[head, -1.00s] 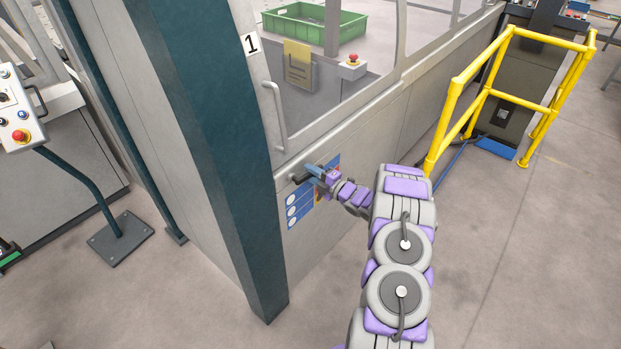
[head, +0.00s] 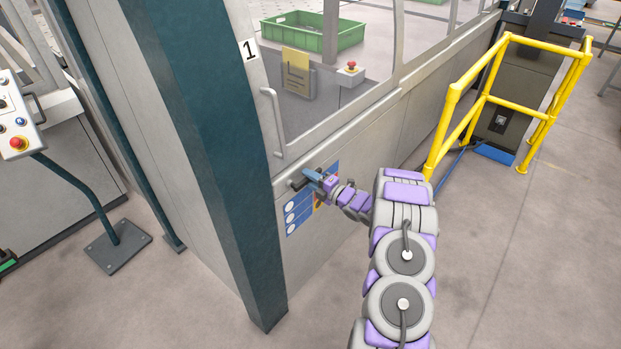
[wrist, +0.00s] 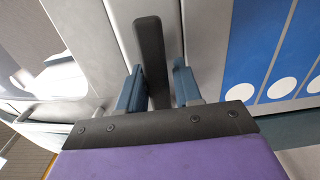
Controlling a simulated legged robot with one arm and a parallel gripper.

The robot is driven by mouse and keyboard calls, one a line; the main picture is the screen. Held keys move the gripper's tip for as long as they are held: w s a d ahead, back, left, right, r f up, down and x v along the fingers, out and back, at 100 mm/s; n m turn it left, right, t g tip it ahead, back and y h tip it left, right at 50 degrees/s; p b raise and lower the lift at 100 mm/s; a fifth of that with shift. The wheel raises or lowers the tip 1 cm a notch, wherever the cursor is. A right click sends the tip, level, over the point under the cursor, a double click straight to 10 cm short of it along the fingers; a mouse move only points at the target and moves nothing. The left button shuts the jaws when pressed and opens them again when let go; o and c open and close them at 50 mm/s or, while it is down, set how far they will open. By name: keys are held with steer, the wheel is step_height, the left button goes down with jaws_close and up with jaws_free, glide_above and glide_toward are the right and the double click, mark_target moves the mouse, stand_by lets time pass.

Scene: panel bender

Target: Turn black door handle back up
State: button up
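The black door handle (head: 299,184) is on the grey panel of the machine, below the window door and close to the green corner post. It points sideways in the head view. In the wrist view the handle (wrist: 151,62) is a dark bar running between the two blue fingers of my gripper (wrist: 157,88). The fingers are apart, with a visible gap on each side of the handle. In the head view my gripper (head: 312,176) is at the handle and covers part of it.
A blue sign with white circles (head: 291,219) is just below the handle. The green post (head: 225,170) stands to the left. A grey pull bar (head: 272,120) is above. A yellow railing (head: 452,100) stands to the right, with open floor in front of it.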

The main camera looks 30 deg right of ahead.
steer(key=shift+o, duration=1.2)
steer(key=shift+r, duration=0.1)
steer(key=shift+s+d, duration=0.25)
steer(key=shift+s, duration=0.05)
steer(key=p+v, duration=0.2)
steer(key=v, duration=1.4)
steer(key=shift+s+p, duration=0.35)
